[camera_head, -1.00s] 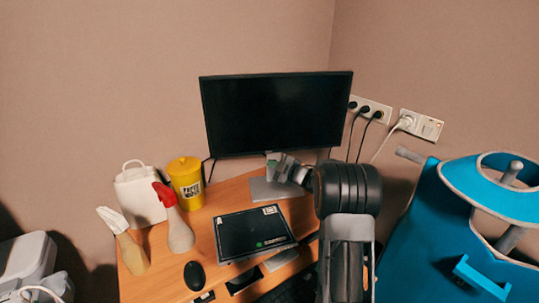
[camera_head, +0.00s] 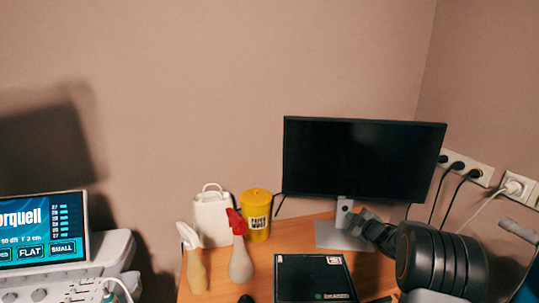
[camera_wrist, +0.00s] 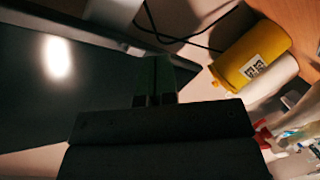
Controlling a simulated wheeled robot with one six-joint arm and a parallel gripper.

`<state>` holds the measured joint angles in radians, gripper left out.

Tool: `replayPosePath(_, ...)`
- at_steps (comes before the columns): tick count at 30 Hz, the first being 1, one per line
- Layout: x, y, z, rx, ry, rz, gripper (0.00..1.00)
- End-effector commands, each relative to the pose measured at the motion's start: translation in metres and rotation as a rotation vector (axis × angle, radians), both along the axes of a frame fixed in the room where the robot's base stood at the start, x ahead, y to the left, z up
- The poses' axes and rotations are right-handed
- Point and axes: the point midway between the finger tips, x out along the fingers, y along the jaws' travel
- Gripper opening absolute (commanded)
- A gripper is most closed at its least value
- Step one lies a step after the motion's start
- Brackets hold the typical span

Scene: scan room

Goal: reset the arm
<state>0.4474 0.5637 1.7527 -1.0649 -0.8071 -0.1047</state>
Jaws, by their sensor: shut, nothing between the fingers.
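My arm (camera_head: 440,262) rises at the lower right of the head view, its thick dark joint in front of the desk. My gripper (camera_head: 350,216) points left, just in front of the lower part of the black monitor (camera_head: 362,160). In the wrist view my gripper (camera_wrist: 155,100) is shut and empty, its fingers together. The monitor (camera_wrist: 60,85) fills the left of that view.
On the wooden desk (camera_head: 285,240) stand a yellow tub (camera_head: 257,222), a white container (camera_head: 212,222), a red-topped bottle (camera_head: 240,262), a beige bottle (camera_head: 195,268) and a flat black box (camera_head: 312,280). A machine with a lit screen (camera_head: 40,232) stands left. Cables hang from wall sockets (camera_head: 470,172).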

Motion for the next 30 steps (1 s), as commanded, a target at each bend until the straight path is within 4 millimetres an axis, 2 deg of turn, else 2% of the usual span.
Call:
replayPosePath(1,-0.005,-0.012,-0.018,0.016,0.073,-0.089,0.0)
replayPosePath(3,-0.017,-0.03,-0.033,0.042,0.176,-0.232,0.0)
replayPosePath(6,-0.043,-0.043,-0.042,0.083,0.321,-0.427,0.0)
replayPosePath(8,-0.062,-0.044,-0.044,0.113,0.408,-0.532,0.0)
replayPosePath(11,-0.102,-0.036,-0.04,0.169,0.555,-0.688,0.0)
replayPosePath(14,-0.148,-0.016,-0.03,0.235,0.704,-0.824,0.0)
replayPosePath(17,-0.2,0.018,-0.017,0.315,0.864,-0.924,0.0)
replayPosePath(21,-0.27,0.072,0.006,0.416,1.06,-0.986,0.0)
replayPosePath(24,-0.311,0.108,0.024,0.471,1.152,-0.974,0.0)
replayPosePath(27,-0.336,0.134,0.04,0.505,1.181,-0.931,0.0)
replayPosePath(30,-0.346,0.148,0.055,0.523,1.148,-0.875,0.0)
